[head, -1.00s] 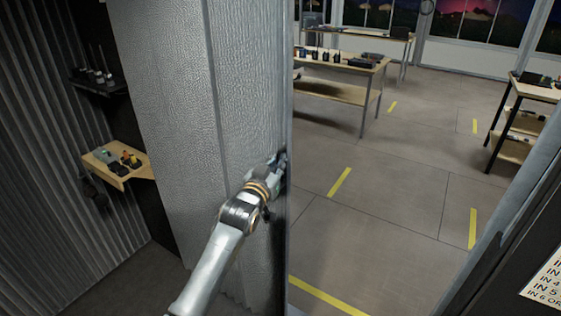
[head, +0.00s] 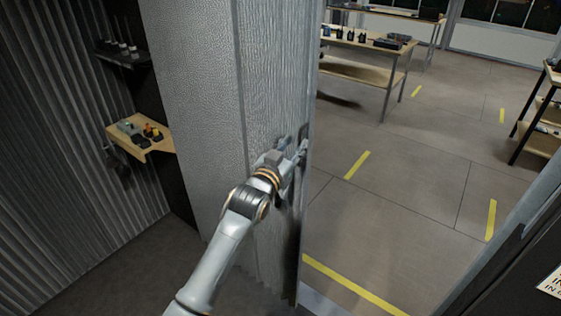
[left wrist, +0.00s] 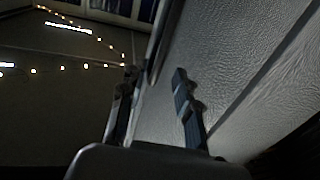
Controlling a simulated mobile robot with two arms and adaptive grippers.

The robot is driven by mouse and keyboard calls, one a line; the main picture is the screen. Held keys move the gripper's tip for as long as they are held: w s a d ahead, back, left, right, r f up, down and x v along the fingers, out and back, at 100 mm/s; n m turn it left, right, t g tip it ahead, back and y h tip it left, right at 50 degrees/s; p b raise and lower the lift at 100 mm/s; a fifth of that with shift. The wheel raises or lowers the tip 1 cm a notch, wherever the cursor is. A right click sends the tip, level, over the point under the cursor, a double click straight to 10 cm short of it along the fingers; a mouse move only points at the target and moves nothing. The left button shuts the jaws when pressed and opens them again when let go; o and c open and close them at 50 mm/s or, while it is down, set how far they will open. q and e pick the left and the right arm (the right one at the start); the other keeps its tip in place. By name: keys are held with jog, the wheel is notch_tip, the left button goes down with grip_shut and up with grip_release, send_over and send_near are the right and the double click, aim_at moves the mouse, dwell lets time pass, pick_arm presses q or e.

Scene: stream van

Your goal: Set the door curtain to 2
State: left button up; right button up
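The door curtain (head: 195,110) is a grey, textured, folded panel, drawn partway across the doorway from the left. Its leading edge (head: 309,200) hangs upright, with a dark narrow part near my gripper. My left gripper (head: 294,147) is at this edge, at about mid-height. In the left wrist view, its two fingers (left wrist: 155,105) stand apart, one in front of the pale curtain face (left wrist: 230,60) and one towards the edge. I cannot tell whether either finger touches it. My right gripper is in neither view. No marking for setting 2 is legible.
The doorway right of the curtain is open, showing floor with yellow strips (head: 357,165). A table with devices (head: 375,42) stands beyond. A wooden shelf (head: 150,145) and a dark shelf (head: 122,57) are at left. A dark panel with a sign (head: 551,282) is at lower right.

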pick_arm(q)
jog(key=v, duration=0.8)
jog(key=shift+s+a, duration=0.2)
jog(key=shift+s, duration=0.05)
